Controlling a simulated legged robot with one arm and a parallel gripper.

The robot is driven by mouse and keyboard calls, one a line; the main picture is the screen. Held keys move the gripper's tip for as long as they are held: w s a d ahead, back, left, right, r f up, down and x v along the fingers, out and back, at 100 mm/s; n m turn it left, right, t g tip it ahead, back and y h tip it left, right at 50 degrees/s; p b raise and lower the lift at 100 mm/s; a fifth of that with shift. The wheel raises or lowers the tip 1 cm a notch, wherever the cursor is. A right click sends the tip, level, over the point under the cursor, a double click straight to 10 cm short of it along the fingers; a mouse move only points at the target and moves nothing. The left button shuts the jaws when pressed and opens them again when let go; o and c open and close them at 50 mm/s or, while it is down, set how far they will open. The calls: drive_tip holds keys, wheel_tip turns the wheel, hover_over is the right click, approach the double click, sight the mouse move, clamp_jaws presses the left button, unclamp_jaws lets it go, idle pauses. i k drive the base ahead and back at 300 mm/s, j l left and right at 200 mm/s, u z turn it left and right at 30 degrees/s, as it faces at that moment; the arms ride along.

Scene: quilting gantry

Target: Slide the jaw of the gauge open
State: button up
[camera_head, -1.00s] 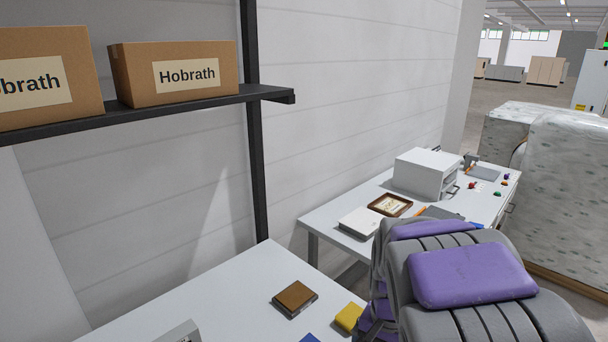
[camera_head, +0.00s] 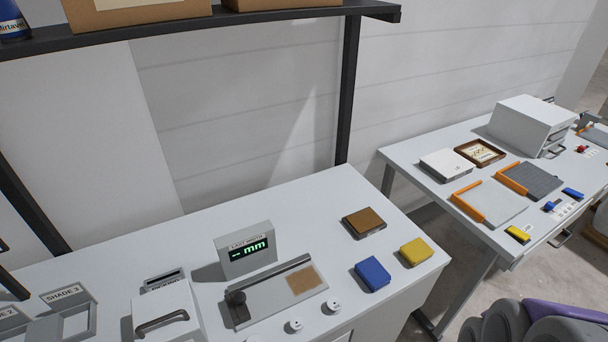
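The gauge (camera_head: 270,308) is a flat grey plate on the near white table, with a long dark bar along its back edge and a brown patch on its right half. A dark block with a round knob (camera_head: 237,300), which looks like the jaw, sits at the plate's left end. I cannot tell if any gap stands at the jaw. Behind the plate, a grey display (camera_head: 246,252) labelled "LAST WIDTH" reads "-- mm" in green. My gripper is not in view.
Small white round pieces (camera_head: 331,306) lie by the gauge's front edge. A white box with a handle (camera_head: 163,318) stands to its left. A brown-topped pad (camera_head: 364,222), a blue block (camera_head: 372,273) and a yellow block (camera_head: 416,252) lie right. A shelf (camera_head: 200,30) overhangs behind.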

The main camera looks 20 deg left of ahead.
sight(238, 298)
drive_tip(key=u, duration=1.7)
